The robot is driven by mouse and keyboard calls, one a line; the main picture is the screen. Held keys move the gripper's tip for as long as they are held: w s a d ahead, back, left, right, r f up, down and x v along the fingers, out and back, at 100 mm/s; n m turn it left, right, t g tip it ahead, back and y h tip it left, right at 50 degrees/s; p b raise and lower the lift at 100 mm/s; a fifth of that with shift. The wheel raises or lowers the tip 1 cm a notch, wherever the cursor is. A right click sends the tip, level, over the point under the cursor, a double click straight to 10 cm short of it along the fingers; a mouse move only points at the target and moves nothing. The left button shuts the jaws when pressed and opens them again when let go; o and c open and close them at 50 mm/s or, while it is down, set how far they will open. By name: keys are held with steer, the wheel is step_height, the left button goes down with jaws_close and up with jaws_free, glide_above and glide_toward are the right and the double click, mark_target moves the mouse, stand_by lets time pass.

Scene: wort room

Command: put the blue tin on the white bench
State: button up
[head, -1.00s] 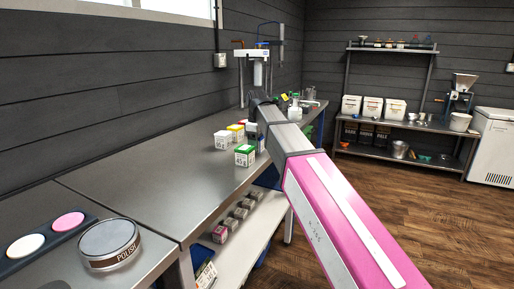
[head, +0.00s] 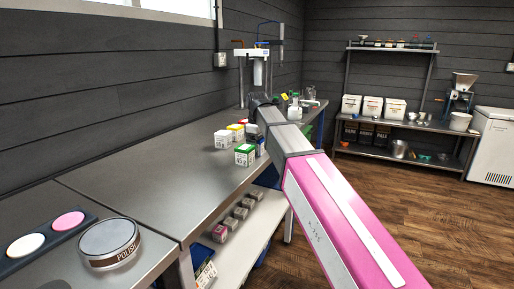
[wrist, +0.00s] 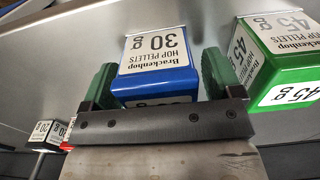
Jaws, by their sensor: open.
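The blue tin (wrist: 158,75) with a white "30 g hop pellets" label sits between the two green fingers of my gripper (wrist: 157,82) in the wrist view. The fingers are open, one on each side of it; whether they touch it I cannot tell. In the head view only a sliver of the blue tin (head: 261,147) shows beside the green tin, and my arm hides the gripper's fingertips.
A green tin (wrist: 288,70) marked 45 g stands close right of my gripper. White, yellow and red tins (head: 236,131) stand nearby on the grey metal bench (head: 150,170). A polish tin (head: 109,243) is at its near end. A pale lower shelf (head: 235,255) holds several small boxes.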

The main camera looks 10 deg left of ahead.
step_height(320, 180, up, 10)
steer(key=shift+w, duration=0.1)
steer(key=shift+r, duration=0.75)
